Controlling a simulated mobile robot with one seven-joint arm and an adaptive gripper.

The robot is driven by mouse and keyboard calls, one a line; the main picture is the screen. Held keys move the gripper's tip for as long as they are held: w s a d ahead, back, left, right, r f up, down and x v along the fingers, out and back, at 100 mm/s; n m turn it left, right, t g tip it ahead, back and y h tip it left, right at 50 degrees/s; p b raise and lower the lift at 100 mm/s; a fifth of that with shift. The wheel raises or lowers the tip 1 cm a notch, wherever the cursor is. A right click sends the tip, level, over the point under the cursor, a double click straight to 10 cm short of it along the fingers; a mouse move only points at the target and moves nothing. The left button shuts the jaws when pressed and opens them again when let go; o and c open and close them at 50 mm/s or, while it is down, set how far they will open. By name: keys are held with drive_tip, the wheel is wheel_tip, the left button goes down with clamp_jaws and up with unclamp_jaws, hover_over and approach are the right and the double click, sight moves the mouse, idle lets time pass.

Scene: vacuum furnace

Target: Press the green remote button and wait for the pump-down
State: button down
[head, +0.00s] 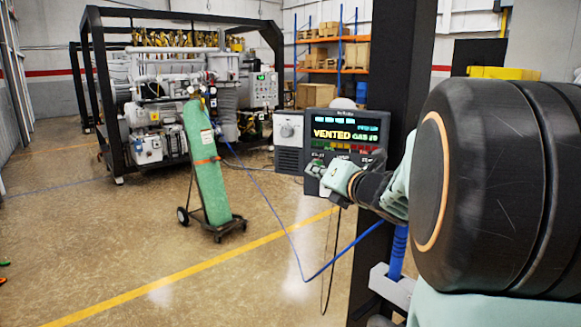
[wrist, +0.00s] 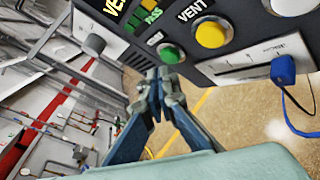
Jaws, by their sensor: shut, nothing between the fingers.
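The remote panel (head: 345,150) is a dark box on a black post, with a screen (head: 345,133) reading "VENTED" in yellow. In the wrist view, the round green button (wrist: 171,53) sits on the dark panel face, left of a yellow button (wrist: 211,34) near the label "VENT". My gripper (wrist: 167,78) is shut and empty, its fingertips just below the green button in that picture. I cannot tell whether they touch it. In the head view, my gripper (head: 314,168) is at the panel's lower left, and the green button cannot be made out.
A blue plug (wrist: 284,70) with a cable sits on the panel's lower part. A green gas cylinder (head: 205,160) stands tilted on a wheeled cart, left of the panel. The vacuum furnace machinery (head: 150,100) stands behind in a black frame. Open floor (head: 110,240) lies at the front left.

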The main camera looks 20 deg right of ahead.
drive_tip(key=shift+w+d, duration=0.25)
drive_tip(key=shift+w+d, duration=0.2)
drive_tip(key=shift+w, duration=0.1)
idle(0.7)
drive_tip(key=shift+b, duration=0.3)
drive_tip(key=shift+s+a+b, duration=0.4)
drive_tip(key=shift+s+a, duration=0.1)
drive_tip(key=shift+s, duration=0.1)
drive_tip(key=s+a, duration=0.1)
drive_tip(key=s, duration=0.1)
drive_tip(key=s+a+b, duration=0.1)
drive_tip(key=s+a, duration=0.1)
drive_tip(key=shift+a+b, duration=0.1)
drive_tip(key=shift+b, duration=0.2)
drive_tip(key=shift+r, duration=0.1)
